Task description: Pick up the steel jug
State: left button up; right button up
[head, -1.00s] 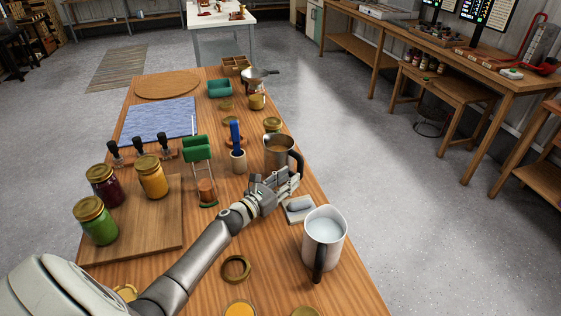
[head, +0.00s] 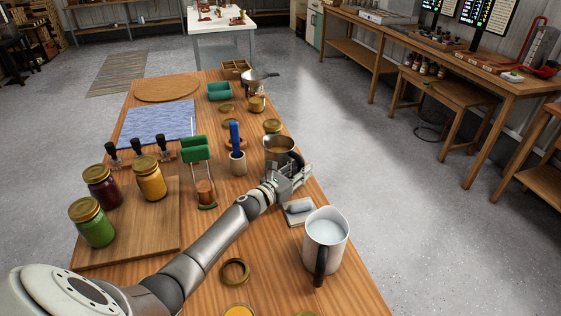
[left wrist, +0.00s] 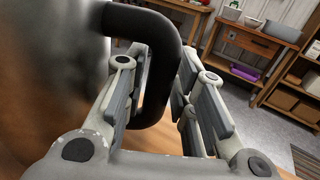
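The steel jug (head: 279,146) stands on the wooden table, upright, with brownish reflections inside and a black handle on its right side. My left gripper (head: 297,176) is at the jug's near right side, over the handle. In the left wrist view the black handle (left wrist: 163,65) lies between the two fingers of my left gripper (left wrist: 166,100). The fingers are spread on either side of it and look open; contact is hard to judge. The jug's body is a blurred grey and brown shape at left. My right gripper is not in view.
A white mug-like jug (head: 325,240) with pale liquid stands close in front of my gripper, beside a small grey block (head: 299,211). A cup with a blue-handled tool (head: 237,160) and a green stand (head: 196,150) are to the left. Jars stand on a board (head: 150,225).

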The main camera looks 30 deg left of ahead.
pick_arm(q)
grip_shut()
